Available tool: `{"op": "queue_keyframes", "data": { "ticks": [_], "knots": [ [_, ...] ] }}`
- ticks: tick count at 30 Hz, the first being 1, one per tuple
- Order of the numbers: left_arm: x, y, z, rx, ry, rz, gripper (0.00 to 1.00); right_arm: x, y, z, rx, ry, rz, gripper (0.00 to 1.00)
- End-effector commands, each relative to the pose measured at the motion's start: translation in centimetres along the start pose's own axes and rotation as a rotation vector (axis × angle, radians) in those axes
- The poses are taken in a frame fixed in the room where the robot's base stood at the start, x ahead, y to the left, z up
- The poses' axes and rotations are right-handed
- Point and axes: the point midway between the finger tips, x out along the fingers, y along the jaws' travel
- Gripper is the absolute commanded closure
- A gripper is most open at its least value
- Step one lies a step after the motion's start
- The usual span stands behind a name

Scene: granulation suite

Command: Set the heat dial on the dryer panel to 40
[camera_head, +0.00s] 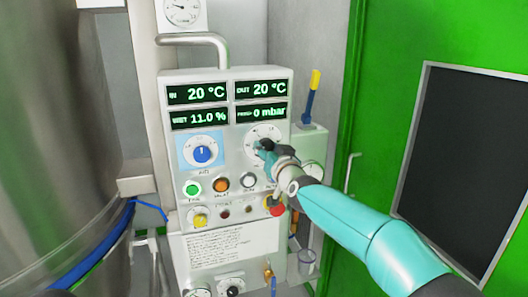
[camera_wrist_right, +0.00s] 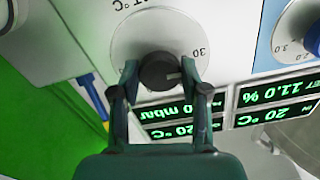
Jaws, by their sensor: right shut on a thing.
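The dryer panel (camera_head: 228,128) stands ahead in the head view. Its heat dial (camera_head: 264,132) is a round white scale at the upper right, under the displays, partly hidden by my right gripper (camera_head: 263,149). In the right wrist view, which is turned upside down, the dial's black knob (camera_wrist_right: 160,72) sits between the two fingertips of my right gripper (camera_wrist_right: 159,76). The gripper is shut on the knob from both sides. My left gripper is not in view.
A second dial with a blue knob (camera_head: 202,154) is left of the heat dial. Several buttons, including a green one (camera_head: 193,189), and a red knob (camera_head: 275,206) sit below. A blue-and-yellow handle (camera_head: 311,95) stands right of the panel. A metal vessel (camera_head: 50,130) fills the left.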

Motion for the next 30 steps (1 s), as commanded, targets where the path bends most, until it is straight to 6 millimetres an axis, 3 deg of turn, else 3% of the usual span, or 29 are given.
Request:
{"op": "queue_keyframes", "data": {
  "ticks": [30],
  "knots": [
    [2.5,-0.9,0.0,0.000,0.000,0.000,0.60,0.1,0.0,1.0,0.836,-0.018,0.005,0.90]
  ]
}}
